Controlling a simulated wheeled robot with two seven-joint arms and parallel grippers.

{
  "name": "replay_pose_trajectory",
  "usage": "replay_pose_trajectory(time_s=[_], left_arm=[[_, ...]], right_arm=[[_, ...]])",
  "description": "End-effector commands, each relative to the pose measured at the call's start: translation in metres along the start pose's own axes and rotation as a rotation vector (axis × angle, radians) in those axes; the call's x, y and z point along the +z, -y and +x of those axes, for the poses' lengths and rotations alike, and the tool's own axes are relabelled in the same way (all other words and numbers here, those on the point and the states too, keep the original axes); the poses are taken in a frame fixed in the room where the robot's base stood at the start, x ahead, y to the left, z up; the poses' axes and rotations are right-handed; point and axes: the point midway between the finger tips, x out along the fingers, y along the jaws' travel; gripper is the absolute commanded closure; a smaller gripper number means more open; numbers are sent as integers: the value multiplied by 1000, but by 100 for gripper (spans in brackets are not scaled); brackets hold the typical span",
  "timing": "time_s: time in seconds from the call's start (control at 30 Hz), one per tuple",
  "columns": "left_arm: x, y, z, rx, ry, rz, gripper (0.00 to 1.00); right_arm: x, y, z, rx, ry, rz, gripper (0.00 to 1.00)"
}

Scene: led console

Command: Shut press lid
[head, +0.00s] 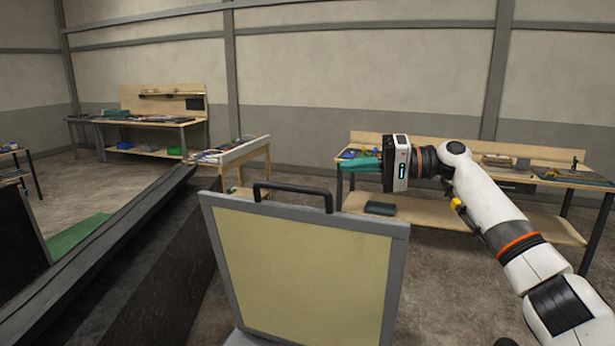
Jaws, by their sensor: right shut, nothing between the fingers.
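The press lid (308,268) is a grey frame around a yellowish panel, with a black bar handle (292,189) on its top edge. It stands raised, close in front of me, and its lower end runs toward the bottom of the head view. My right gripper (345,165) has teal fingers pointing left. It is shut and empty, up and to the right of the handle in the picture, apart from it. The press body under the lid is mostly out of view. My left gripper is not in view.
A long dark beam-like structure (108,238) runs along the left of the lid. A workbench (420,210) with tools stands behind my right arm. Another bench (160,122) and a small table (240,150) stand farther back left. Open floor (450,300) lies right of the lid.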

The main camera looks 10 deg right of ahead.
Motion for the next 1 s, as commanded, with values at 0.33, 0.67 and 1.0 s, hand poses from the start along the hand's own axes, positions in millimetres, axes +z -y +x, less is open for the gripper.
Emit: replay_pose_trajectory(time_s=[0.33,0.67,1.0], left_arm=[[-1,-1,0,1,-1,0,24],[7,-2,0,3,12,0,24],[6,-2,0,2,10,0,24]], right_arm=[[-1,-1,75,0,-4,-2,100],[-28,0,93,-1,0,-3,100],[-39,0,96,1,1,0,100]])
